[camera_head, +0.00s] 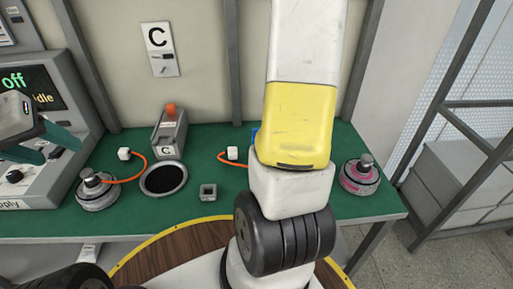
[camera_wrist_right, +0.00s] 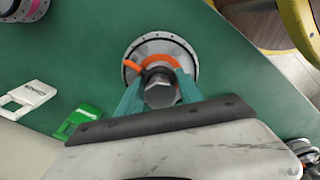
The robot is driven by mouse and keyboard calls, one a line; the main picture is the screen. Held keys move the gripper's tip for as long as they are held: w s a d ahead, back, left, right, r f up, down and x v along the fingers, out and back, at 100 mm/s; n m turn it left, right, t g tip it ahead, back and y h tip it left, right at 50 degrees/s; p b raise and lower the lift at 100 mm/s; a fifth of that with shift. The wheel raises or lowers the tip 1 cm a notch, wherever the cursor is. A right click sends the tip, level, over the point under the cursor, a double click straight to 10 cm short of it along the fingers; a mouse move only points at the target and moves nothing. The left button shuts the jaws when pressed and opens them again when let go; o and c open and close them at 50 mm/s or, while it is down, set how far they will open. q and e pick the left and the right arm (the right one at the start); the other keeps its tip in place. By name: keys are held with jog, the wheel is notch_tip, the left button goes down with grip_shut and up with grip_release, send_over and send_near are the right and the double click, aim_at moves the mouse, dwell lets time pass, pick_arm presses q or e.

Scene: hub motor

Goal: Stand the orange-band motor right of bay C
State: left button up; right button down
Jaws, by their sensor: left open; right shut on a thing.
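The orange-band motor (camera_wrist_right: 140,50) is a round grey disc with an orange ring, seen from above in the right wrist view. My right gripper (camera_wrist_right: 160,88) is shut on its dark hex shaft; the motor looks upright, but I cannot tell whether it touches the bench. In the head view my right arm hides the motor and gripper; an orange cable with a white plug (camera_head: 233,153) comes out left of the arm. My left gripper (camera_head: 45,143) is open and empty at the left.
A motor (camera_head: 97,192) with an orange cable stands left of the pad. A pink-band motor (camera_head: 360,177) stands at the bench's right end. A small grey square socket (camera_head: 208,192) lies right of the pad. A yellow-rimmed wooden surface (camera_head: 150,255) lies in front.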

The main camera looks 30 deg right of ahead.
jog(key=shift+f, duration=0.6)
dwell(0.3)
jog(key=c, duration=0.7)
grip_release()
